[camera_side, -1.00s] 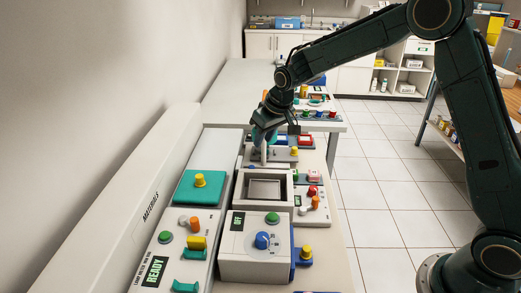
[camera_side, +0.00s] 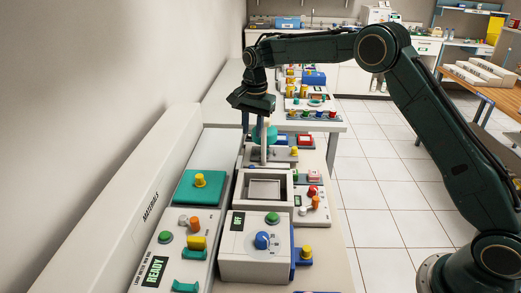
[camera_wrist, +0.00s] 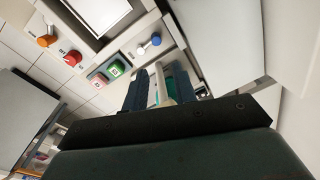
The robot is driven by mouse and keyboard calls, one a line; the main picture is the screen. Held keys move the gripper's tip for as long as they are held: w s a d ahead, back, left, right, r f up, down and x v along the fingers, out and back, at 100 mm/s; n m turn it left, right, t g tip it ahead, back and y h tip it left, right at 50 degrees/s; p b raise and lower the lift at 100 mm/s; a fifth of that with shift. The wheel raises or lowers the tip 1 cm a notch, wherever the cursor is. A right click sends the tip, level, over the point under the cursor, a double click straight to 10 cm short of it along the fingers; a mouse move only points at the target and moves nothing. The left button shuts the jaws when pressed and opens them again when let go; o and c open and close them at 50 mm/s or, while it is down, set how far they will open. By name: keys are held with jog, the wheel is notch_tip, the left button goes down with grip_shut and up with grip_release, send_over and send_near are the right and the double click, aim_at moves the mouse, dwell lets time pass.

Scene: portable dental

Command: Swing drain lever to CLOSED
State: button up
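A pale upright lever (camera_side: 263,150) stands on the grey unit behind the square basin. A teal part (camera_side: 265,133) shows at its upper end. I cannot read a CLOSED mark. My gripper (camera_side: 258,127) points down over the lever, its fingers apart. In the wrist view, the two dark fingers (camera_wrist: 158,92) stand on either side of a pale bar (camera_wrist: 160,82), which looks like the lever, with some teal beside it. The fingers look open around it; firm contact is not visible.
The square basin (camera_side: 242,190) is in front of the lever. A dial box (camera_side: 225,262) and a teal-lidded unit (camera_side: 190,191) stand nearer. A red-and-white button panel (camera_side: 325,203) lies right of the basin. Small knobs and yellow parts crowd the bench behind.

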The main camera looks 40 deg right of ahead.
aim_at(252, 166)
jog(key=m, duration=0.2)
jog(key=m+g, duration=0.1)
jog(key=shift+w+r+m, duration=0.25)
jog(key=shift+m, duration=0.15)
jog(key=shift+f, duration=0.1)
notch_tip(252, 166, down, 14)
jog(key=shift+r, duration=0.15)
dwell(0.5)
